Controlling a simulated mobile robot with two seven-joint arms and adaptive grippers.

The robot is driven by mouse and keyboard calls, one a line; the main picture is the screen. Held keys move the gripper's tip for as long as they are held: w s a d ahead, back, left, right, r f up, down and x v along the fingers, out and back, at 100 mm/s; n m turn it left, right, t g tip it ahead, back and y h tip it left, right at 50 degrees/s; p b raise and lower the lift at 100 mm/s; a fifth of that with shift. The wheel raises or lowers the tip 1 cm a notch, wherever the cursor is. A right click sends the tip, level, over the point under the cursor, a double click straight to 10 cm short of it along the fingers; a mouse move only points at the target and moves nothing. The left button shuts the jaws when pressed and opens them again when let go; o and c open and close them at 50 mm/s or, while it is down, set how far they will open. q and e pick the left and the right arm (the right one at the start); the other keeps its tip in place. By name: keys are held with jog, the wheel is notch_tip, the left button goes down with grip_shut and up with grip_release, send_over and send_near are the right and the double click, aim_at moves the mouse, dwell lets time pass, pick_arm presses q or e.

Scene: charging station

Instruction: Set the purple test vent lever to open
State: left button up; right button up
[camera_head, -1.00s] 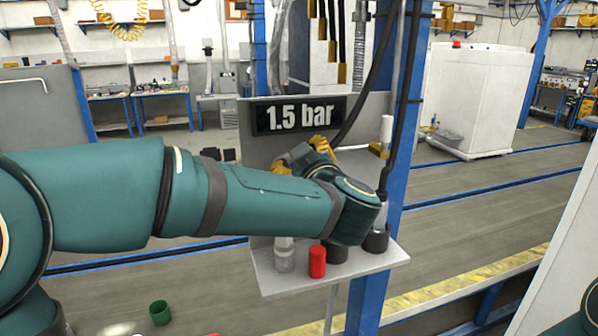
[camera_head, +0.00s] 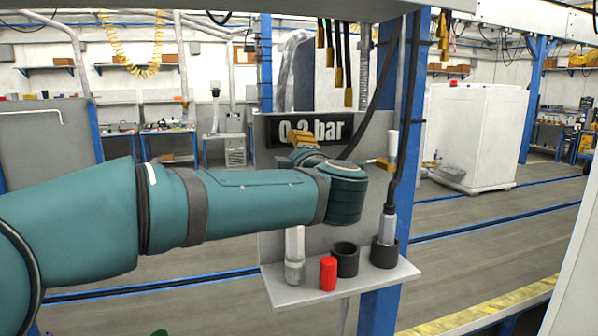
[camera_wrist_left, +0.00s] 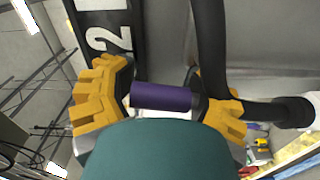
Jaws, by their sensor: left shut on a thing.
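The purple lever (camera_wrist_left: 162,96) shows in the left wrist view as a short purple cylinder lying between the yellow fingers of my left gripper (camera_wrist_left: 165,99). The fingers are shut on it from both sides. In the head view my left gripper (camera_head: 306,138) is at the grey panel just below the display, and my arm hides the lever. The dark pressure display (camera_head: 310,130) is partly covered by the gripper and appears to read 0.2 bar. Part of its digits also shows in the left wrist view (camera_wrist_left: 110,38). My right gripper is in neither view.
Below my arm, a grey shelf (camera_head: 345,283) holds a red cylinder (camera_head: 328,273), black cups (camera_head: 345,259) and a clear-white bottle-like piece (camera_head: 295,268). A black hose passes in front of the blue post (camera_head: 404,185). A white-topped valve handle (camera_head: 391,146) stands right of the gripper.

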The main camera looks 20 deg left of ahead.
pick_arm(q)
jog(key=shift+s+a+n+b, duration=0.25)
jog(key=shift+n+b, duration=0.35)
jog(key=shift+n, duration=0.3)
jog(key=o, duration=1.5)
jog(key=shift+a, duration=0.1)
jog(key=v, duration=1.2)
